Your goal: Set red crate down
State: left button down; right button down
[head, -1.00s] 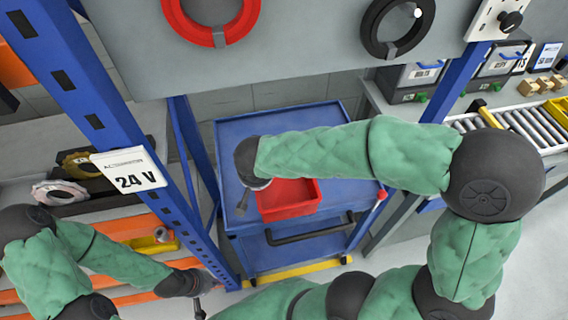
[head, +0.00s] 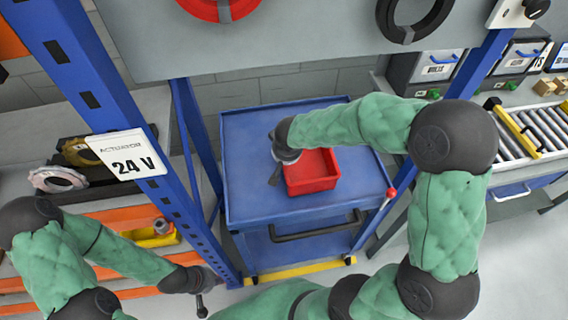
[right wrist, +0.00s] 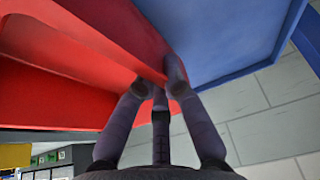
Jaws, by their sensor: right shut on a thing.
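The red crate (head: 333,177) is an open box over the top of the blue cart (head: 252,199), right of its middle and upright. My right gripper (head: 276,170) reaches in from the right and is shut on the crate's left wall. In the right wrist view the fingers (right wrist: 165,85) pinch the edge of the red crate (right wrist: 70,75), with the blue cart top (right wrist: 235,40) beside it. Whether the crate's bottom touches the cart top is hidden. My left gripper (head: 202,306) hangs low at the left, away from the crate; its jaws are too small to read.
A black handle (head: 318,227) runs along the cart's front. A roller conveyor (head: 540,127) is at the right. The cart top's left side is bare.

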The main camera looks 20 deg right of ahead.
jog(key=shift+f+b, duration=0.35)
jog(key=shift+f, duration=0.95)
jog(key=shift+f, duration=0.1)
jog(key=c, duration=1.3)
grip_release()
jog(key=shift+a, duration=0.1)
jog(key=shift+c, duration=0.2)
jog(key=shift+r, duration=0.2)
jog(key=p+v, duration=0.4)
jog(key=v, duration=0.6)
jog(key=shift+s+r, duration=0.15)
jog(key=shift+r, duration=0.15)
jog(key=shift+s+r, duration=0.3)
jog(key=shift+r, duration=0.25)
